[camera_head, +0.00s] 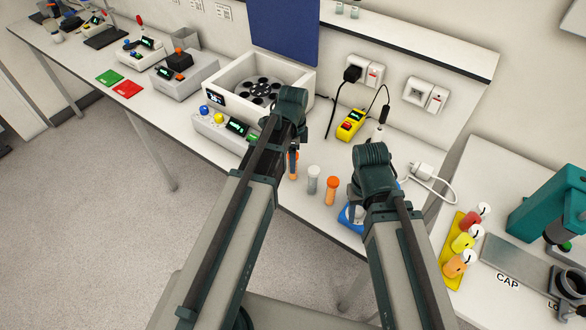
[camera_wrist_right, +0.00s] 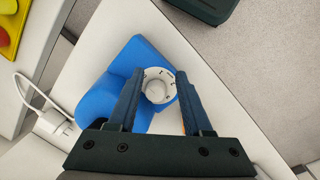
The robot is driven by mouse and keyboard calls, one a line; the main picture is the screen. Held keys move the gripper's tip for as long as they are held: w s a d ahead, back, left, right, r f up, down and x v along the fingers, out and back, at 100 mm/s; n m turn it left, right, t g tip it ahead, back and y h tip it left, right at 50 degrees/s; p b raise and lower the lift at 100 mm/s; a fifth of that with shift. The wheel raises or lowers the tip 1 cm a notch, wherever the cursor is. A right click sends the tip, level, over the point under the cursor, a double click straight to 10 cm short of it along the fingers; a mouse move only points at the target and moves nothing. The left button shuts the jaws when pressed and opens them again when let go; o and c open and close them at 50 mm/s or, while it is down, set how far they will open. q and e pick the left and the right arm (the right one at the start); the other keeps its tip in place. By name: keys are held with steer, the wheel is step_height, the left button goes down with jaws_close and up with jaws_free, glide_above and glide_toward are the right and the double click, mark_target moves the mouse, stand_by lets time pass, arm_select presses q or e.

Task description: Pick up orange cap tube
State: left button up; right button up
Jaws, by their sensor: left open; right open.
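An orange-capped tube (camera_head: 331,190) stands near the front edge of the bench, between my two arms in the head view. A grey-white tube (camera_head: 313,180) stands just left of it. Another slim orange and dark-blue item (camera_head: 292,164) is partly hidden beside my left arm. My left gripper (camera_head: 299,128) is open, with its fingers mostly hidden by the arm, near the white box. My right gripper (camera_wrist_right: 160,78) is open above a blue device (camera_wrist_right: 107,95) with a white round top (camera_wrist_right: 157,89) between its fingers, apart from the tubes. A sliver of orange shows behind one finger.
A white box with a dark round rotor (camera_head: 262,91) stands behind my left arm. A yellow meter (camera_head: 351,125) and a white plug with cable (camera_head: 422,170) lie at the back. A yellow rack (camera_head: 451,228) with several capped tubes and a teal machine (camera_head: 548,212) are at right.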

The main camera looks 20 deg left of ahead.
arm_select(q)
jaws_close()
stand_by(0.3)
steer(key=shift+r, duration=0.1)
